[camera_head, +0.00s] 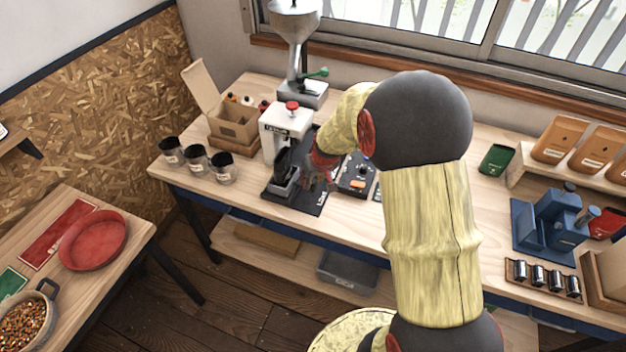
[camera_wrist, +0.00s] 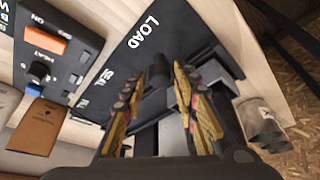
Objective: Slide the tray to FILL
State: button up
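A black mat (camera_wrist: 119,58) carries the white words LOAD, SEAL and a partly covered word that looks like FILL. In the head view the mat (camera_head: 309,204) lies under the white sealing machine (camera_head: 286,128). In the wrist view a grey metal tray (camera_wrist: 172,137) shows between and behind my fingers, with a dark upright knob (camera_wrist: 159,70). My gripper (camera_wrist: 160,80) points down over it, with a finger on each side of the knob and a visible gap between the fingers. The tray's exact place along the words is partly hidden by my fingers.
Dark-lidded jars (camera_head: 197,161) stand at the table's left edge, and an open cardboard box (camera_head: 234,122) stands behind. A grinder (camera_head: 297,60) stands at the back.

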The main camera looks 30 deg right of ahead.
jog(key=c, duration=0.6)
grip_shut()
jog(key=shift+w+d, duration=0.1)
jog(key=w+d, duration=0.5)
jog(key=d, duration=0.1)
jog(key=w+d+b, duration=0.1)
jog(key=w+d, duration=0.4)
jog(key=d, duration=0.2)
jog(key=w+d, duration=0.5)
jog(key=d, duration=0.2)
jog(key=shift+w+d, duration=0.15)
jog(key=shift+w, duration=0.25)
jog(key=shift+w+d+r, duration=0.1)
jog(key=shift+r, duration=0.1)
jog(key=o, duration=0.7)
grip_release()
jog(key=shift+w+d, duration=0.15)
jog(key=shift+o, duration=1.2)
jog(key=shift+f, duration=0.2)
